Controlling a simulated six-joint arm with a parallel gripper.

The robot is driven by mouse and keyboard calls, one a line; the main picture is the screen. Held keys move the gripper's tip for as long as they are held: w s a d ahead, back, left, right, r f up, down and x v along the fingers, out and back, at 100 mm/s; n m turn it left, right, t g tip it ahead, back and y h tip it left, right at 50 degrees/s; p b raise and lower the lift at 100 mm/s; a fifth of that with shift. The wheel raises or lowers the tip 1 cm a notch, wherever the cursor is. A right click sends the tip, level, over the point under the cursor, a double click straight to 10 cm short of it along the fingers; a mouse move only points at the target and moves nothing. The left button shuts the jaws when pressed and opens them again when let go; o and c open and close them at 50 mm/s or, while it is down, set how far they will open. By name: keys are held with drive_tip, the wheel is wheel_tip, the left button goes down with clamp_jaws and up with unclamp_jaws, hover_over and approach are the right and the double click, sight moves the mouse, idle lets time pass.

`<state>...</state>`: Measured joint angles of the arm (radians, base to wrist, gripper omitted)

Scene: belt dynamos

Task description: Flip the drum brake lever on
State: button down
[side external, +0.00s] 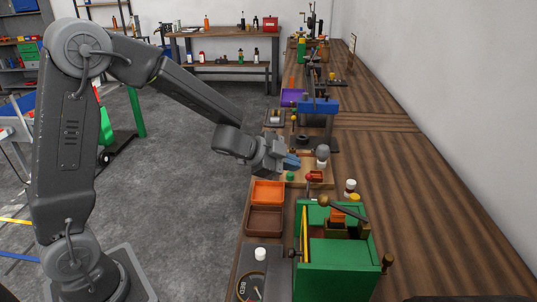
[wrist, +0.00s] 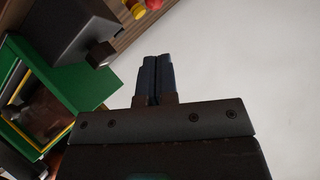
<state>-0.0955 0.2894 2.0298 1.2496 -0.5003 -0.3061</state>
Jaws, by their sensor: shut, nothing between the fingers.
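My gripper (side external: 291,162) has its blue-tipped fingers pressed together and empty, held above the bench beyond the green box. In the wrist view the closed fingers (wrist: 156,78) point up at a pale blank area. The green box (side external: 338,268) stands on the near part of the bench, with a dark lever arm (side external: 345,208) angled over its top and brass knobs at its side. It also shows at the left of the wrist view (wrist: 88,88). I cannot tell which lever is the drum brake lever. My gripper is apart from the box's lever.
Orange and brown trays (side external: 267,193) sit left of the green box. A grey panel with a dial (side external: 243,287) and a white knob stands at the front. A blue-topped machine (side external: 318,106) stands farther back. The bench's right side (side external: 430,220) is mostly clear.

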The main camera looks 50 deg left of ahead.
drive_tip(key=v, duration=0.6)
drive_tip(key=m+t+y, duration=0.2)
drive_tip(key=m+t, duration=0.1)
drive_tip(key=m, duration=0.1)
approach(306, 177)
drive_tip(key=shift+t, duration=0.3)
drive_tip(key=x, duration=0.7)
drive_tip(key=shift+w+f, duration=0.25)
drive_tip(key=shift+f, duration=0.15)
drive_tip(key=shift+w+a+f, duration=0.15)
drive_tip(key=shift+w+a, duration=0.05)
drive_tip(key=shift+w, duration=0.4)
drive_tip(key=shift+s, duration=0.1)
